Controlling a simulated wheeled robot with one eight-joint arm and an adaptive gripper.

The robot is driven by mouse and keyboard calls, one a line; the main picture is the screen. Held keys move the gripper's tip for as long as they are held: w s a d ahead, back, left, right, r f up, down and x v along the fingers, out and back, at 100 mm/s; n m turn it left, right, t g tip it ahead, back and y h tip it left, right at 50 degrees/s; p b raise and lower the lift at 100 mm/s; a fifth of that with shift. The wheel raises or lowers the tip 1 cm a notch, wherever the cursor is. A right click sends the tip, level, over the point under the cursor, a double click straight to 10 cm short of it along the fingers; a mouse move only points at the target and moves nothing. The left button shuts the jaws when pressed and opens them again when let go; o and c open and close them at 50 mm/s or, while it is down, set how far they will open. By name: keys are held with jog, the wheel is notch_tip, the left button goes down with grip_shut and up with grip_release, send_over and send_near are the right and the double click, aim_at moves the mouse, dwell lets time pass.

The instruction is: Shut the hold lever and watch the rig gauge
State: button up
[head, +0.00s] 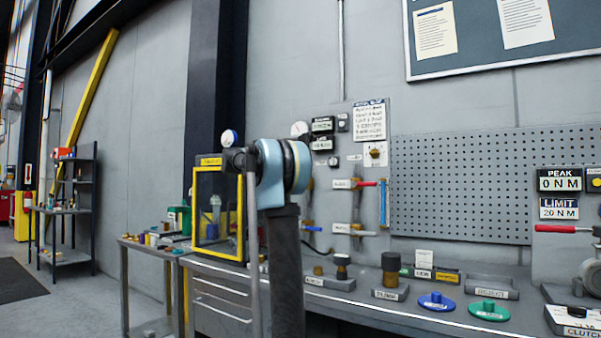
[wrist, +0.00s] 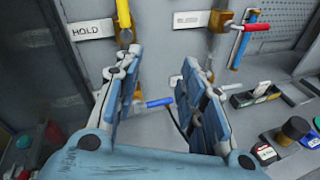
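A yellow lever handle (wrist: 124,14) points upward beside the white HOLD label (wrist: 90,29) at the top of the wrist view; its upper end is cut off. In the head view my arm hides this spot. My gripper (wrist: 158,92) is open and empty, its blue-padded fingers below the yellow handle and apart from it. A blue lever handle (wrist: 160,102) lies sideways, seen through the gap between the fingers; it also shows in the head view (head: 312,229). A round white gauge (head: 299,129) is on the wall, partly hidden by my arm. Its reading is too small to tell.
A red handle (wrist: 257,27) sticks out to the right of the fingers. A bench (head: 340,303) below carries a black-capped fitting (head: 390,268), a blue disc (head: 436,301) and a green disc (head: 489,310). A yellow-framed case (head: 218,210) stands left of my arm.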

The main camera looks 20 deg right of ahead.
jog(key=w+r+n+t+h, duration=0.1)
jog(key=w+r+n+h, duration=0.15)
jog(key=w+r, duration=0.35)
jog(key=shift+y, duration=0.35)
jog(key=x, duration=0.5)
jog(key=f+x, duration=0.1)
jog(key=x, duration=0.5)
jog(key=w+x, duration=0.1)
jog(key=x, duration=0.4)
jog(key=shift+w+d+f, duration=0.15)
jog(key=shift+f, duration=0.05)
grip_shut()
